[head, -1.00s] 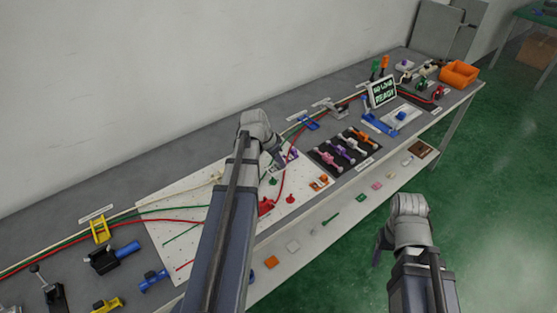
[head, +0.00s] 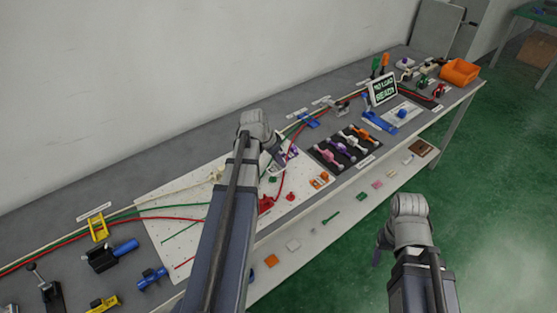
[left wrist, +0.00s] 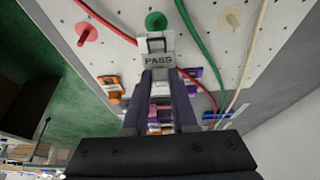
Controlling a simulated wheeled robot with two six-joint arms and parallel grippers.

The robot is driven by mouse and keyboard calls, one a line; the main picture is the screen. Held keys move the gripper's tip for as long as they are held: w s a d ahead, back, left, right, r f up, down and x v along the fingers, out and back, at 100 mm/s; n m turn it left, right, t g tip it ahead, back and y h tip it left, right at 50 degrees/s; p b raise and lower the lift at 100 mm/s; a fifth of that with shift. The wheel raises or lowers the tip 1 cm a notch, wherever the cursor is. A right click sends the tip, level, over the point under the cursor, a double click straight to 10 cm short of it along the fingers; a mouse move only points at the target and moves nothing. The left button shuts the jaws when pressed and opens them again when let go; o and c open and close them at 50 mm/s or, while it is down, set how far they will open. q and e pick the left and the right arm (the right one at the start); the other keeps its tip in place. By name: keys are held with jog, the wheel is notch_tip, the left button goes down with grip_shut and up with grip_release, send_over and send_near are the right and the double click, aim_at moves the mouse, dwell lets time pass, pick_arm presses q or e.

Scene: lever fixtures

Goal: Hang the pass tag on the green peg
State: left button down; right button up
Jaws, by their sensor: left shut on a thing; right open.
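The pass tag (left wrist: 159,60) is a light plate marked PASS with a dark-edged opening near its top, seen in the left wrist view. My left gripper (left wrist: 160,78) is shut on its lower part. The green peg (left wrist: 155,20) has a round head and stands on the white pegboard just beyond the tag's top edge. I cannot tell whether tag and peg touch. In the head view, the green peg (head: 273,180) shows just below my left gripper (head: 283,160); the tag is hard to make out there. My right gripper (head: 378,252) is open, off the table's front edge.
Red, green and cream cables cross the pegboard (head: 180,250).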

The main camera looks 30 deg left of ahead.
aim_at(278, 167)
pick_arm(q)
jog(key=shift+f, duration=0.25)
jog(key=shift+f+b, duration=0.35)
jog(key=shift+b, duration=0.2)
jog(key=shift+f+b, duration=0.4)
jog(key=shift+f, duration=0.05)
jog(key=shift+f+b, duration=0.35)
jog(key=shift+b, duration=0.05)
jog(key=shift+f+b, duration=0.4)
jog(key=shift+f, duration=0.05)
jog(key=shift+f+b, duration=0.3)
jog(key=shift+c, duration=0.7)
grip_release()
jog(key=shift+r, duration=0.15)
